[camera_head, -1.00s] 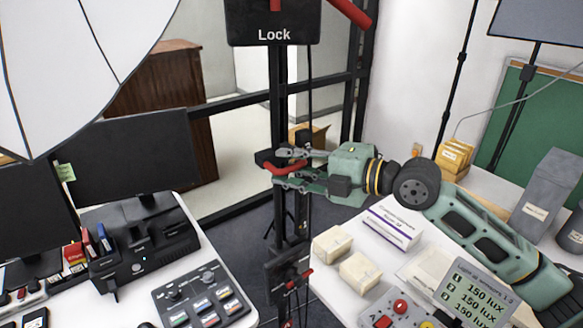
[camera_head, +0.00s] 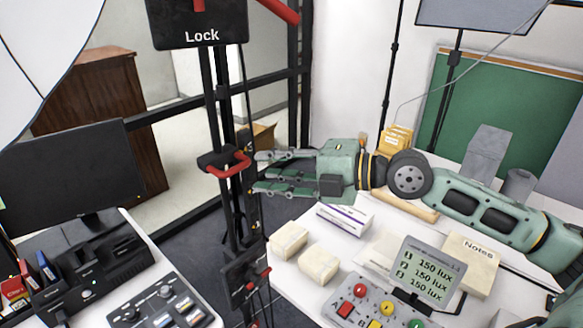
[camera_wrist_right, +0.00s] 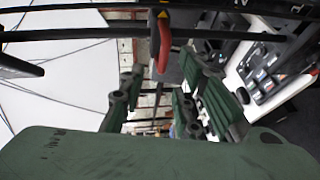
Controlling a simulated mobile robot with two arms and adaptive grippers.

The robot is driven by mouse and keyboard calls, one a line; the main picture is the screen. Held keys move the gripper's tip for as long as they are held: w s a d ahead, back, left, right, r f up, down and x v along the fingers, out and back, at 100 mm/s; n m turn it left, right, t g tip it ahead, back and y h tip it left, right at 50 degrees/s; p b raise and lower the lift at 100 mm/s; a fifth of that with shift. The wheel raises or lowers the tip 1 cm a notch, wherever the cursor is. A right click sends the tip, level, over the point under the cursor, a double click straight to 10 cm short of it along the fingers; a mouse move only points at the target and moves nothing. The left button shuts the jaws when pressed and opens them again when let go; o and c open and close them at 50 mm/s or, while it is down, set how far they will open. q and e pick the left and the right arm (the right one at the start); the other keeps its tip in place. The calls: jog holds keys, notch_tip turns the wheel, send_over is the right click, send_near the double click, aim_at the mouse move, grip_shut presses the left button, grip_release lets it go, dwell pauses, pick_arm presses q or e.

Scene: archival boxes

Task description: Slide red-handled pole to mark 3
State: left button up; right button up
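The red handle (camera_head: 232,166) is a C-shaped grip on a black clamp around a dark vertical pole (camera_head: 223,100). My right gripper (camera_head: 257,172) is open and empty just right of the handle, at about its height, with fingers pointing at it and a small gap between. In the right wrist view the red handle (camera_wrist_right: 163,48) shows ahead, between the spread fingers (camera_wrist_right: 165,85). A black plate reading "Lock" (camera_head: 200,24) sits higher on the pole. No mark 3 is legible. My left gripper is not in view.
A white table at right holds cream blocks (camera_head: 289,240), a white box (camera_head: 345,217), a button panel (camera_head: 375,310) and a lux display (camera_head: 430,270). A monitor (camera_head: 72,175) and console (camera_head: 160,306) stand at left. A lower bracket (camera_head: 243,275) is on the pole.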

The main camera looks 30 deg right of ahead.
jog(key=shift+v, duration=1.9)
jog(key=shift+r, duration=0.1)
